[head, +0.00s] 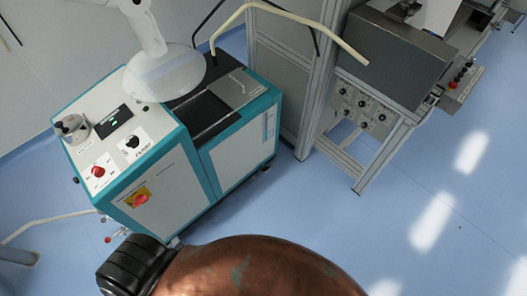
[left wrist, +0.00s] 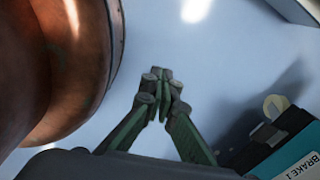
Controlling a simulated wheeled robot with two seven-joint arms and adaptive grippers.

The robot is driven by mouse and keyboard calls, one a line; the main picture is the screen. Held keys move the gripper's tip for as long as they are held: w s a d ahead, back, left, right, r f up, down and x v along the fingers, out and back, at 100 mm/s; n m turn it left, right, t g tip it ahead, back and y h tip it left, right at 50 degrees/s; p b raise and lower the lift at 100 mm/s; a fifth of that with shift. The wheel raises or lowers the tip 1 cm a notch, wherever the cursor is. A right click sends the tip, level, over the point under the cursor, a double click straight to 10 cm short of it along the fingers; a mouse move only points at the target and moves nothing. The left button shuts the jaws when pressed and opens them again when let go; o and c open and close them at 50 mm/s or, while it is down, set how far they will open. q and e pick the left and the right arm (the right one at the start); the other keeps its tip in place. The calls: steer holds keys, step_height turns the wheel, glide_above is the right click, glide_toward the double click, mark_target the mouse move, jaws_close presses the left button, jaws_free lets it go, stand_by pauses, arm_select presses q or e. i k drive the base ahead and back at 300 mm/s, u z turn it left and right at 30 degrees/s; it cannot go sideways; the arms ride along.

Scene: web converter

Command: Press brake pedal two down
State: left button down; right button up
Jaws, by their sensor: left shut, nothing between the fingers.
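My left gripper (left wrist: 160,82) shows in the left wrist view. It is shut with nothing between its fingertips, above the pale blue floor. At the lower right edge of that view is a teal and dark part with a white label (left wrist: 296,165) reading "BRAKE" and a cut-off character that looks like a 1. It lies to the right of my fingers, apart from the fingertips. I cannot make out a brake pedal marked two in either view. The head view shows neither gripper.
A white and teal cabinet (head: 165,190) with knobs and red buttons stands at the left in the head view. A metal frame (head: 318,100) with a grey box (head: 395,60) stands at the upper right. The blue floor (head: 340,225) is clear at the lower right.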

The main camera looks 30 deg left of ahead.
mark_target(265, 169)
steer(key=u, duration=0.05)
steer(key=i, duration=1)
steer(key=u, duration=0.05)
